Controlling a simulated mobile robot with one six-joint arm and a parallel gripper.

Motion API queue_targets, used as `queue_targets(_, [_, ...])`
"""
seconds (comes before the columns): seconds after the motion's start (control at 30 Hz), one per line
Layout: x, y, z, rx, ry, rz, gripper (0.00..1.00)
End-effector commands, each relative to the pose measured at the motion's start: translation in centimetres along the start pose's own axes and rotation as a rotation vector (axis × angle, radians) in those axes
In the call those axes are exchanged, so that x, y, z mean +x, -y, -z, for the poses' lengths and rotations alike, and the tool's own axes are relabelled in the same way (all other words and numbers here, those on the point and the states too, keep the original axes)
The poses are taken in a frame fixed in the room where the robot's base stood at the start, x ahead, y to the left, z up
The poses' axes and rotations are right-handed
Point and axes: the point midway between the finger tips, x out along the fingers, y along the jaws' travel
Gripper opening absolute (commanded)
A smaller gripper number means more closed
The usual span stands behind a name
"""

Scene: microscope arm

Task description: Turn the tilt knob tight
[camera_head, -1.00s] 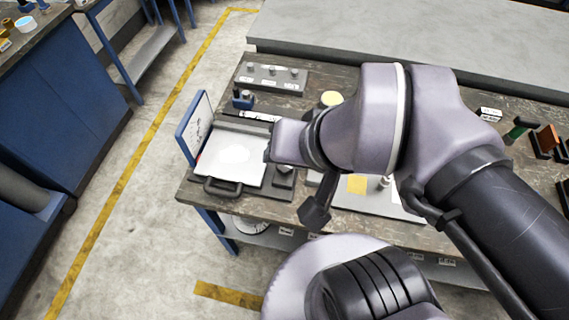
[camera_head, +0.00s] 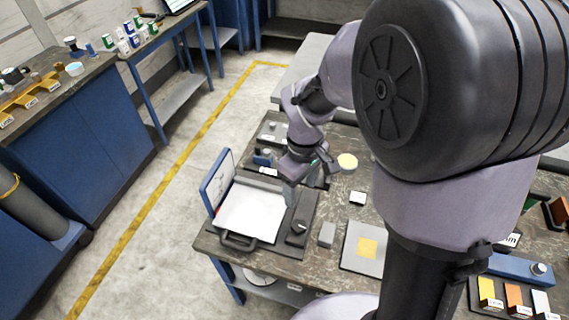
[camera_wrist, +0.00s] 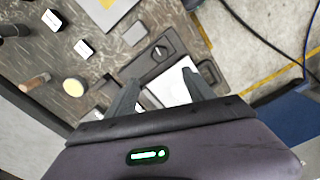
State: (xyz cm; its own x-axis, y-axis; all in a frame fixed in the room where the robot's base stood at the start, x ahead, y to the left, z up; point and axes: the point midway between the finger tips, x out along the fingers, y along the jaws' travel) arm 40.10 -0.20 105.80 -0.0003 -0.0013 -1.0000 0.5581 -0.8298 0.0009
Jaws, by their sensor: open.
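A black knob (camera_head: 300,227), which looks like the tilt knob, sits on a dark base strip (camera_head: 313,205) to the right of a white plate (camera_head: 250,212). The wrist view shows the knob (camera_wrist: 160,52) with a pale line across it, beyond and between my fingers. My gripper (camera_head: 289,196) is over the back right part of the plate's fixture, behind the knob and apart from it. In the wrist view my gripper (camera_wrist: 166,78) has its two dark fingers spread with nothing held. I cannot tell from here how tight the knob is.
A blue-framed upright panel (camera_head: 217,182) stands left of the plate, and a black handle (camera_head: 238,242) is at its front. A small grey block (camera_head: 327,234) and a grey board with a yellow square (camera_head: 367,247) lie to the right. A round yellow disc (camera_head: 347,161) is behind.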

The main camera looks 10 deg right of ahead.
Motion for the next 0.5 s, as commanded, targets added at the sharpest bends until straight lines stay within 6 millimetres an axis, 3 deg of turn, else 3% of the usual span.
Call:
queue_targets(0.3, [10.2, 0.1, -0.1, 0.004, 0.003, 0.003, 0.62])
queue_targets(0.5, [14.6, 0.1, -0.1, 0.005, 0.002, 0.002, 0.62])
